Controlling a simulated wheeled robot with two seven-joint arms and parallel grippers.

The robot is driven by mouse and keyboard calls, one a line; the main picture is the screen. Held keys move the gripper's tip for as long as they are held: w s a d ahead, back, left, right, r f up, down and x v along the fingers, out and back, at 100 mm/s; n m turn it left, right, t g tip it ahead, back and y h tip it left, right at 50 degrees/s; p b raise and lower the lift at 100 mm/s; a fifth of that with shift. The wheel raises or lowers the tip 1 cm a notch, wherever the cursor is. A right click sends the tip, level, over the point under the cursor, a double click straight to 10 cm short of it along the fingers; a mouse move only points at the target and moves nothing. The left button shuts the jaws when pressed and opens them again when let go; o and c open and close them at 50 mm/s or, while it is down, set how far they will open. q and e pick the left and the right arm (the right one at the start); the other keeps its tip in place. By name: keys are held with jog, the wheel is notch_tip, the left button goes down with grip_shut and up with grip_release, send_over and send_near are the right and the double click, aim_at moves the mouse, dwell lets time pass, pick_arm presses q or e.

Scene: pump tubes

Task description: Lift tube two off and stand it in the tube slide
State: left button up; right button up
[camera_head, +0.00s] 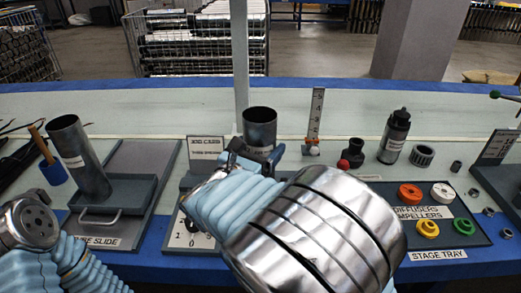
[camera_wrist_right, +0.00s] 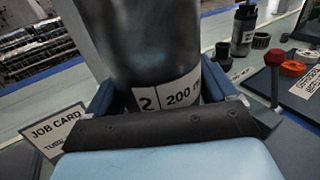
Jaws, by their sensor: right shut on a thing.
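Tube two (camera_head: 260,122) is a dark grey metal cylinder with a white label, upright at the middle of the bench. In the right wrist view tube two (camera_wrist_right: 155,45) fills the upper middle, and its label reads "2" and "200". My right gripper (camera_wrist_right: 158,92) is shut on it, one blue finger on each side. My right arm hides the tube's foot, so I cannot tell whether it is lifted. The tube slide (camera_head: 130,190) is at the left, with another labelled tube (camera_head: 78,150) standing in its grey handled tray. My left gripper is out of view; only my left arm shows.
A job card (camera_head: 206,147) stands left of tube two; a graduated gauge (camera_head: 316,115) stands right of it. A black bottle (camera_head: 395,135) and red-knobbed part (camera_head: 352,153) stand farther right. The stage tray (camera_head: 470,235) holds coloured rings. A pale post (camera_head: 239,60) rises behind tube two.

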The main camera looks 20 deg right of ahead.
notch_tip(320, 180, up, 16)
jog(key=shift+f, duration=0.25)
dwell(1.9)
